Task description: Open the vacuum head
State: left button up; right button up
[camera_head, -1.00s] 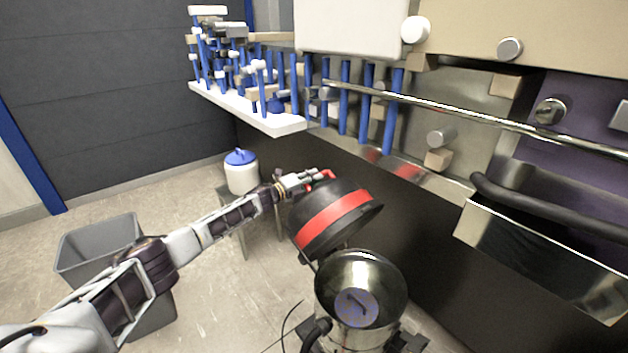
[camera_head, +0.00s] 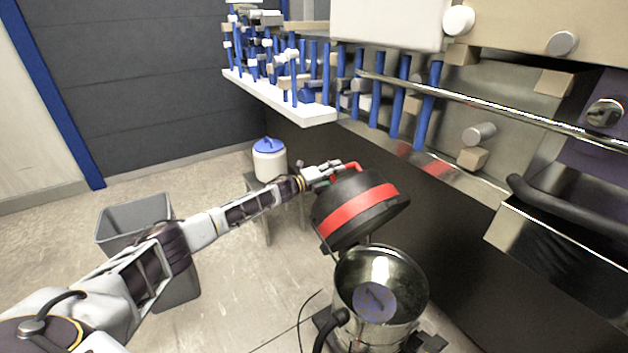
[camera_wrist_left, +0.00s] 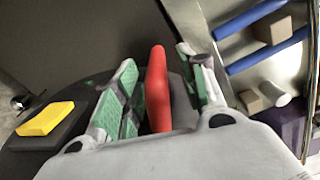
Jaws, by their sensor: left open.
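The vacuum head (camera_head: 372,222), black with a red band, is tilted up on the far side of the vacuum's shiny metal drum (camera_head: 399,325). The drum's mouth is uncovered, and a round bluish disc (camera_head: 374,302) shows inside. My left gripper (camera_head: 340,170) is at the top of the head, by its red handle (camera_head: 352,166). In the left wrist view, the red handle (camera_wrist_left: 158,90) stands between the two green-padded fingers of my open left gripper (camera_wrist_left: 165,92). Whether either finger touches it is unclear. My right gripper is not in view.
A grey bin (camera_head: 118,228) stands on the floor at left. A white container with a blue lid (camera_head: 270,160) sits on a stool behind my left gripper. The belt machine (camera_head: 470,210) borders the right side. Open floor lies left of the drum.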

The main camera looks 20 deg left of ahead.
pick_arm(q)
jog(key=v, duration=0.9)
jog(key=shift+s+a, duration=0.15)
dwell(0.9)
